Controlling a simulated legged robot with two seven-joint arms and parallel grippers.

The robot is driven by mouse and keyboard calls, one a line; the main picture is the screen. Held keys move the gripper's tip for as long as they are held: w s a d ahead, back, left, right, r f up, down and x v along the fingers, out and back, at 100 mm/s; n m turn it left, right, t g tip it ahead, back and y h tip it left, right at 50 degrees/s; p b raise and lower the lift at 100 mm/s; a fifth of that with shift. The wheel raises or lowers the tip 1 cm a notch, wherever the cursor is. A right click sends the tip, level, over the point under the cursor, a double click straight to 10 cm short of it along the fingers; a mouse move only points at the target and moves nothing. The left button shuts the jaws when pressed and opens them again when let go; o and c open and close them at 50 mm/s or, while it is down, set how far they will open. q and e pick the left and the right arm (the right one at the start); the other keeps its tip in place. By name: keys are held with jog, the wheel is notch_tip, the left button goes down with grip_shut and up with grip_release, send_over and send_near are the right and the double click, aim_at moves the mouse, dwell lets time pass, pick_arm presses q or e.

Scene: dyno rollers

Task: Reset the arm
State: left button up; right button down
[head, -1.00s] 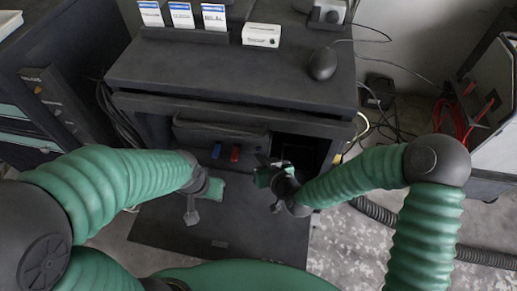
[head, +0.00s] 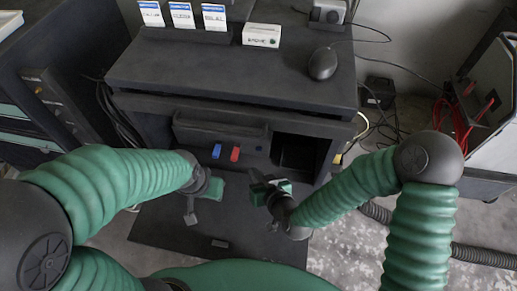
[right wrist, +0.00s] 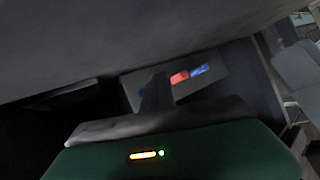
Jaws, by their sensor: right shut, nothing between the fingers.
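My right gripper (head: 262,184) is in front of the dark cabinet (head: 230,88), below its top, shut and empty. In the right wrist view its dark finger (right wrist: 157,95) stands up from the green housing. My left gripper (head: 190,208) hangs to the left of it, in front of the cabinet; its fingers are too small and dark to tell whether they are open. A blue switch (head: 216,151) and a red switch (head: 235,154) sit on the cabinet's front panel. The right wrist view also shows the red one (right wrist: 180,77) and the blue one (right wrist: 200,70).
A black mouse (head: 322,63), a small white box (head: 261,36) and several cards (head: 183,15) stand on the cabinet top. An open dark compartment (head: 297,152) lies right of the switches. Cables and a ribbed hose (head: 483,256) lie on the floor at right.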

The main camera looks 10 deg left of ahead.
dwell(0.7)
